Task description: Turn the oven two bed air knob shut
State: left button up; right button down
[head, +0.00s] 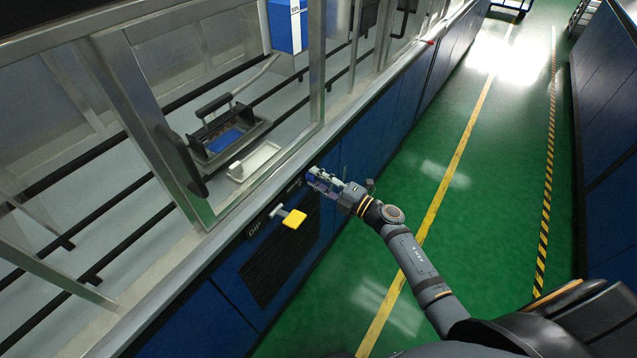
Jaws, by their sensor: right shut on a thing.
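My right gripper (320,181) is at the front of the blue cabinet, just below the metal ledge. It is shut on what looks like the bed air knob, which its fingers mostly hide. I cannot read a label for it or tell how far it is turned. A yellow-ended handle (293,218) on a pale stem sticks out of the same panel, to the left of and nearer than the gripper, and apart from it. My left gripper is not in view.
A glazed metal enclosure stands open above the cabinet, with a black-handled tray (229,135) and a white tray (257,161) inside. A dark vent grille (280,262) is below the yellow handle. The green aisle floor (440,215) is clear to the right.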

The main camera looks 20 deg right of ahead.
jog(key=n+b, duration=0.2)
jog(key=n, duration=0.2)
jog(key=shift+f+n, duration=0.15)
jog(key=shift+n, duration=0.15)
jog(key=shift+n+b, duration=1.1)
jog(key=shift+n, duration=0.4)
jog(key=c, duration=1)
grip_release()
jog(key=shift+r, duration=0.2)
jog(key=shift+c, duration=0.2)
